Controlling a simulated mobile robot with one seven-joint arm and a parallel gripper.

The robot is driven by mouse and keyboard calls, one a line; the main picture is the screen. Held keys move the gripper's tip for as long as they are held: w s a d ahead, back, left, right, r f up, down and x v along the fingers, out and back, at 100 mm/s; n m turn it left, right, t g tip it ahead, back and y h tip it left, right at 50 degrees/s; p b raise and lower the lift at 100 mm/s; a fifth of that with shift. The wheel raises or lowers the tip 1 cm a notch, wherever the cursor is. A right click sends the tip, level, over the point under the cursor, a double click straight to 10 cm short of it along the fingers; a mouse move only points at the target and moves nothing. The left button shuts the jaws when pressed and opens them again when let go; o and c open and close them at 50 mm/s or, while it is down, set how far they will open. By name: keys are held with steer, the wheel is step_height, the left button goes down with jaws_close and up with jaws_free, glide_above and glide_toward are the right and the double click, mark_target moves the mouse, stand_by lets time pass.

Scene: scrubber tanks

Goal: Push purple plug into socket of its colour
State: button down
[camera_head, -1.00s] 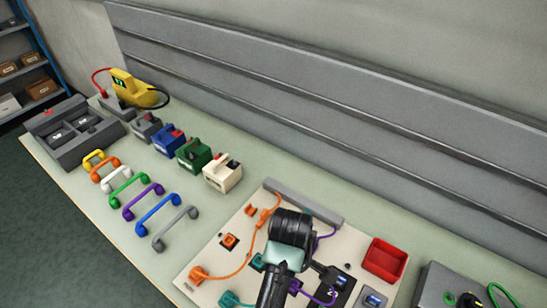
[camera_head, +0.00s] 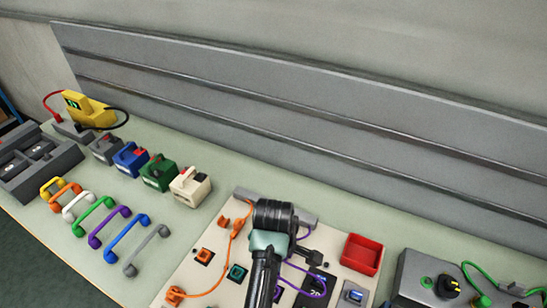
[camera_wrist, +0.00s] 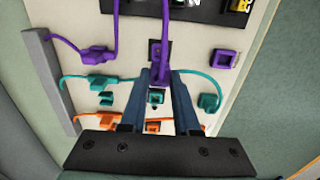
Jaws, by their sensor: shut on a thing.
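My gripper (camera_wrist: 160,98) is shut on the purple plug (camera_wrist: 159,75) in the wrist view, its two fingers on either side of it. The purple cable runs up from the plug. A dark square socket plate (camera_wrist: 154,47) lies right behind the plug, in one row with the teal socket (camera_wrist: 155,97) and orange socket. The plug covers much of this plate, and I cannot tell whether it is seated in it. A square purple holder (camera_wrist: 225,59) sits to the right, apart from the plug. In the head view my arm hides the gripper and plug.
A purple clip (camera_wrist: 95,55), a teal clip (camera_wrist: 98,82) and their cables lie left of the gripper. A red tray (camera_head: 362,254) stands at the board's right. Coloured handles (camera_head: 117,238) and boxes (camera_head: 158,172) stand to the left. A grey box (camera_head: 430,275) is at the right.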

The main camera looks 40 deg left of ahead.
steer(key=shift+f+b, duration=1.6)
steer(key=shift+f, duration=1.3)
steer(key=shift+p, duration=0.6)
steer(key=shift+f, duration=0.1)
steer(key=shift+f+b, duration=0.7)
steer(key=shift+f, duration=0.2)
steer(key=shift+c, duration=0.4)
jaws_free()
steer(key=shift+r, duration=0.1)
step_height(320, 180, up, 8)
steer(key=p, duration=0.8)
steer(key=shift+r+p, duration=0.2)
steer(key=shift+p, duration=0.15)
